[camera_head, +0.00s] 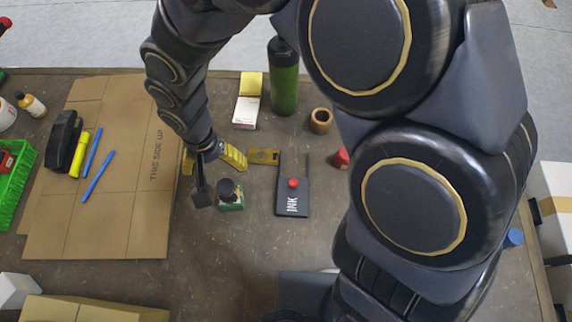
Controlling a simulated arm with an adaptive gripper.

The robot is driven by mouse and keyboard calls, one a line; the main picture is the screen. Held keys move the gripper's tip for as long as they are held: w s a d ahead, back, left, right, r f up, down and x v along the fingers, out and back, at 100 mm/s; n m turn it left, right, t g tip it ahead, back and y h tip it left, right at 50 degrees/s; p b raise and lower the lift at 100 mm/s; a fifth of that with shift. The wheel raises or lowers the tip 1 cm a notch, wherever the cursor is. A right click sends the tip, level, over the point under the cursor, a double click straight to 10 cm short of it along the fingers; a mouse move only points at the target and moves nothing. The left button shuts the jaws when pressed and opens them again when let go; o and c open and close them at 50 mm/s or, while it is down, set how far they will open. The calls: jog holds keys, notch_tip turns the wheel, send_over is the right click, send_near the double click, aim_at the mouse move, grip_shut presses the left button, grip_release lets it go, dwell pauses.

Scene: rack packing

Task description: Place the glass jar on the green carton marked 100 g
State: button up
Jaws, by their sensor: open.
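A small green carton (232,205) stands on the table near the middle; its marking is too small to read. A dark-topped jar (227,188) appears to rest on top of it; the glass itself is hard to make out from above. My gripper (203,192) is just left of the carton and jar, pointing down, open and apparently empty. It seems apart from the jar. Only one dark finger shows clearly, and the other is hard to distinguish.
Cardboard (140,215) with pens covers the left. The table in front of the carton is clear.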

jog(key=d+r, duration=0.5)
jog(key=d, duration=0.3)
jog(key=d+r, duration=0.4)
jog(key=d, duration=0.4)
jog(key=s+d+r+m+g, duration=0.1)
jog(key=s+d+r, duration=0.3)
jog(key=s+d, duration=0.4)
jog(key=s, duration=0.2)
jog(key=shift+s+d+r+m+g, duration=0.25)
jog(key=shift+s+r+m+g, duration=0.05)
jog(key=shift+r+m+g, duration=0.1)
